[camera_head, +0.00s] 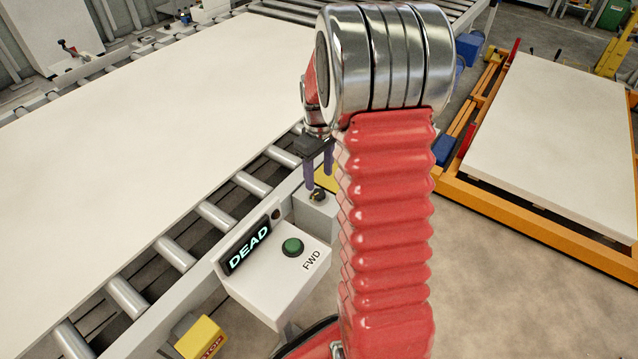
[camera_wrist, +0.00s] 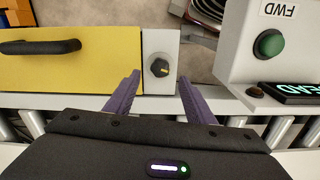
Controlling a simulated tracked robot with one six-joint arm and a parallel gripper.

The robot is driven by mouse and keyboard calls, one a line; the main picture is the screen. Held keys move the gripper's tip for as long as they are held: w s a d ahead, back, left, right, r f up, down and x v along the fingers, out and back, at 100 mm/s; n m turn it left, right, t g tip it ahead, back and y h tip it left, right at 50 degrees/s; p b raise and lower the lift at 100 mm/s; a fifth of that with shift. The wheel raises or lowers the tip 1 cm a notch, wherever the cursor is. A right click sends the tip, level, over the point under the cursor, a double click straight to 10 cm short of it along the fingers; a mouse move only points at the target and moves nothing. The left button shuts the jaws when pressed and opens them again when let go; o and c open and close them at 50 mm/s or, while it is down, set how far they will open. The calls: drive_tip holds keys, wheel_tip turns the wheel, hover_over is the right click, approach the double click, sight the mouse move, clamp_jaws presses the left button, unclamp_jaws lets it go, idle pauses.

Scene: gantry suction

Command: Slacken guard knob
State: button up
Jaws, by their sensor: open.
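The guard knob (camera_wrist: 159,68) is a small dark round knob with a light pointer mark, on a pale block beside the yellow guard panel (camera_wrist: 88,58). In the head view the knob (camera_head: 318,195) shows just below my gripper (camera_head: 318,180). In the wrist view my gripper (camera_wrist: 156,85) is open, with its two purple fingers apart and nothing between them. The knob appears between and slightly beyond the fingertips, apart from both. The yellow panel carries a black handle (camera_wrist: 40,47). In the head view my arm hides most of the panel.
A control box (camera_head: 275,272) with a green FWD button (camera_head: 292,247) and a display reading DEAD (camera_head: 248,250) stands close beside the knob. A roller conveyor (camera_head: 216,217) carries a large pale board (camera_head: 130,130). A yellow STOP box (camera_head: 200,338) sits lower left. An orange frame (camera_head: 540,225) stands right.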

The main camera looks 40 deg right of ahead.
sight(319, 192)
wheel_tip(319, 192, up, 8)
drive_tip(key=shift+f, duration=0.15)
idle(0.5)
drive_tip(key=m, duration=1.8)
wheel_tip(319, 192, down, 14)
drive_tip(key=shift+r, duration=0.1)
idle(0.4)
drive_tip(key=shift+c, duration=0.5)
drive_tip(key=c, duration=1)
